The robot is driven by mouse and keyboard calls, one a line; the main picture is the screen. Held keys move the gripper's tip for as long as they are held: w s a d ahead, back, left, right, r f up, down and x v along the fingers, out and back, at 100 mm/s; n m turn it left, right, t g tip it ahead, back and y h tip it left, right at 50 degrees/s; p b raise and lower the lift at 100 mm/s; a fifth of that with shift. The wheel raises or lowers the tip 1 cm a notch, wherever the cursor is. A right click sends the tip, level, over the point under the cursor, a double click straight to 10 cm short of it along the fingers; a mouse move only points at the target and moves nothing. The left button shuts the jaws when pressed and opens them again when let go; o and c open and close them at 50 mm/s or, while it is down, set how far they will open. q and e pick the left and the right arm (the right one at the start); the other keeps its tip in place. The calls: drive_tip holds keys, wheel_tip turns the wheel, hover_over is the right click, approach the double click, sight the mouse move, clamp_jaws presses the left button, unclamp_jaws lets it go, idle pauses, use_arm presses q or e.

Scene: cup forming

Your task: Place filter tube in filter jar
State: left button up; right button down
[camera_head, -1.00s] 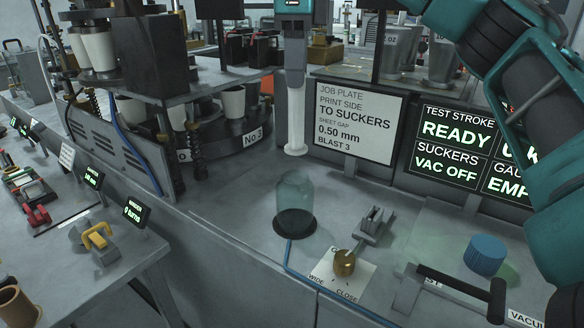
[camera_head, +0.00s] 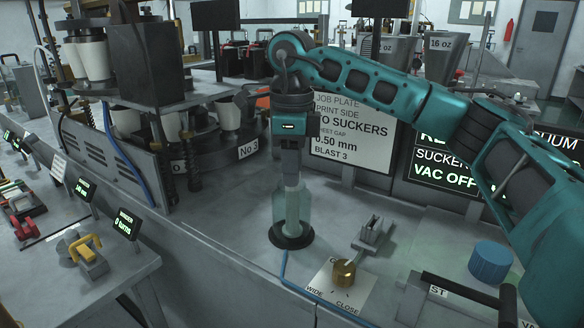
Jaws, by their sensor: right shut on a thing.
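The filter jar (camera_head: 277,212) is a clear greenish glass vessel standing upright on a dark round base (camera_head: 291,238) on the grey bench. My right gripper (camera_head: 291,168) comes down from above, directly over the jar. It is shut on the pale filter tube (camera_head: 292,200), which hangs upright. The tube's lower part shows through the glass, inside the jar. The glass blurs the tube's bottom end, so I cannot tell whether it touches the jar's floor. My left gripper is not in view.
A brass knob (camera_head: 344,273) on a wide/close plate and a small metal bracket (camera_head: 373,232) stand right of the jar. A blue cap (camera_head: 490,262) sits farther right. A blue hose (camera_head: 284,267) runs from the jar base. The job plate (camera_head: 350,145) stands behind.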

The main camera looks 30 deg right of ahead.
drive_tip(key=shift+f, duration=0.1)
drive_tip(key=shift+f, duration=0.1)
drive_tip(key=c, duration=1.3)
unclamp_jaws()
drive_tip(key=o, duration=0.5)
drive_tip(key=shift+c, duration=0.2)
wheel_tip(320, 180, up, 12)
drive_tip(key=p, duration=0.2)
drive_tip(key=shift+p, duration=0.3)
